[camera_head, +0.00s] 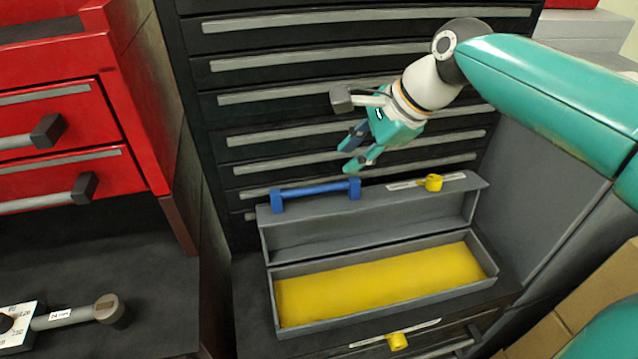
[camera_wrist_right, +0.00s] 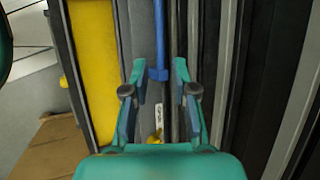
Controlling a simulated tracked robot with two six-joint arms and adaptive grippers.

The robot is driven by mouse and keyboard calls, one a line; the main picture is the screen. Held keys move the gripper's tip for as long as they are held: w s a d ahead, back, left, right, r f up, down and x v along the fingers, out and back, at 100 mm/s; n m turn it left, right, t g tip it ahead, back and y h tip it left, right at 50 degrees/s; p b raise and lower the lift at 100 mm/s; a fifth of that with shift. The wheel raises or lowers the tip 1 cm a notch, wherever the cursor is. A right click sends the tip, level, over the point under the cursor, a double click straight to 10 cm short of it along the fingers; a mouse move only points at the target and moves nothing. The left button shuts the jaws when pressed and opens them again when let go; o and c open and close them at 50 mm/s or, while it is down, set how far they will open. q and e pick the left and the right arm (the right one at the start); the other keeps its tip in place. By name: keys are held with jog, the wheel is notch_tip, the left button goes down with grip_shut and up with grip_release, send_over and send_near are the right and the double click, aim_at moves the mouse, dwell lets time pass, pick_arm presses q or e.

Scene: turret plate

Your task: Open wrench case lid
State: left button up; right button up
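The grey wrench case (camera_head: 390,312) stands on a dark surface with its lid (camera_head: 375,222) raised. Its inside shows a bare yellow lining (camera_head: 380,283). A blue handle (camera_head: 315,190) lies along the lid's upper edge, with a yellow latch piece (camera_head: 433,183) to its right. My right gripper (camera_head: 352,154) is open and empty, just above the handle's right end and apart from it in the head view. In the right wrist view, the blue handle (camera_wrist_right: 158,74) shows between the open fingers. My left gripper is out of view.
Black drawers (camera_head: 330,65) rise right behind the case. A red drawer cabinet (camera_head: 70,130) stands at left. A tool labelled 24 mm (camera_head: 75,317) lies on the dark top at lower left. Cardboard boxes (camera_head: 575,310) are at lower right.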

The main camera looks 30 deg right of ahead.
aim_at(316, 188)
jog(key=x, duration=1.2)
jog(key=shift+s, duration=0.1)
grip_shut()
